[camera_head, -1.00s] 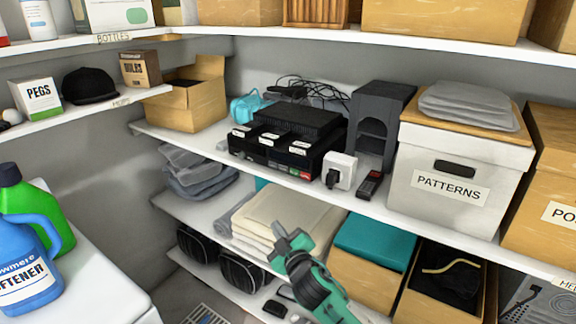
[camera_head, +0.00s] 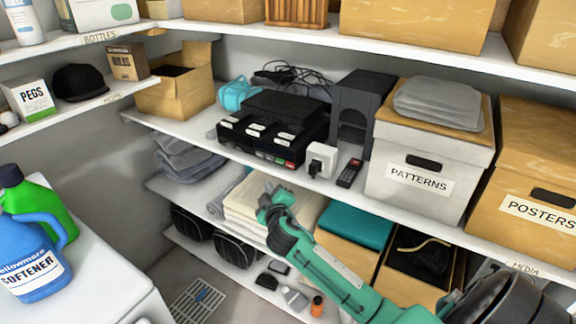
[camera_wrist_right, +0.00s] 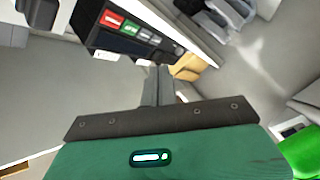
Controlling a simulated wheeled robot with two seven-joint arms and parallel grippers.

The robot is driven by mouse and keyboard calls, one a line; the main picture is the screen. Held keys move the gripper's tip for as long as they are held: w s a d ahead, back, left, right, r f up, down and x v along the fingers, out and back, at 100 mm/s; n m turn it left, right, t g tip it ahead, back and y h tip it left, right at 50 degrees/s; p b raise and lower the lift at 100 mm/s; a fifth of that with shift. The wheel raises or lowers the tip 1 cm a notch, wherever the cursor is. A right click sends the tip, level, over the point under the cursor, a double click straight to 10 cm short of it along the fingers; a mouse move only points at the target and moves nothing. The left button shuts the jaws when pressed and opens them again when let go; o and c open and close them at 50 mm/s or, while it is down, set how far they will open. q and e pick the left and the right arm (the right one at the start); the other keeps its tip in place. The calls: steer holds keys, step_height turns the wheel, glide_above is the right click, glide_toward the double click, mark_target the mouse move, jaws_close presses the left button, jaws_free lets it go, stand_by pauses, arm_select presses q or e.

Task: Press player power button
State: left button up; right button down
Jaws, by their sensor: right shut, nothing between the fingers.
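The black player (camera_head: 262,140) sits on the middle shelf with labelled slots and small coloured buttons on its front. In the right wrist view the front of the player (camera_wrist_right: 150,37) shows near the top, with a red button (camera_wrist_right: 112,19) at its left end and a green button (camera_wrist_right: 131,29) beside it. My right gripper (camera_head: 274,200) is shut and empty, below and in front of the shelf edge under the player. Its closed fingers (camera_wrist_right: 158,76) point toward the player's lower side in the wrist view and look apart from it. My left gripper is not in view.
Right of the player are a white plug adapter (camera_head: 321,160), a remote (camera_head: 350,173), a dark upright unit (camera_head: 352,125) and the PATTERNS box (camera_head: 420,180). Folded cream cloths (camera_head: 245,205) lie on the shelf below. Bottles (camera_head: 35,245) stand at the left.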

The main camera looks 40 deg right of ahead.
mark_target(286, 165)
steer(key=shift+d, duration=0.15)
steer(key=shift+w+d, duration=0.55)
steer(key=shift+d, duration=0.75)
steer(key=shift+w+d, duration=0.6)
steer(key=shift+d, duration=0.75)
steer(key=shift+w+d, duration=0.55)
steer(key=shift+d, duration=0.75)
steer(key=shift+d, duration=0.1)
steer(key=shift+w+d, duration=0.15)
steer(key=shift+d, duration=0.15)
steer(key=shift+w+d, duration=0.15)
steer(key=shift+d, duration=0.2)
steer(key=shift+s+a, duration=0.35)
steer(key=shift+a, duration=0.4)
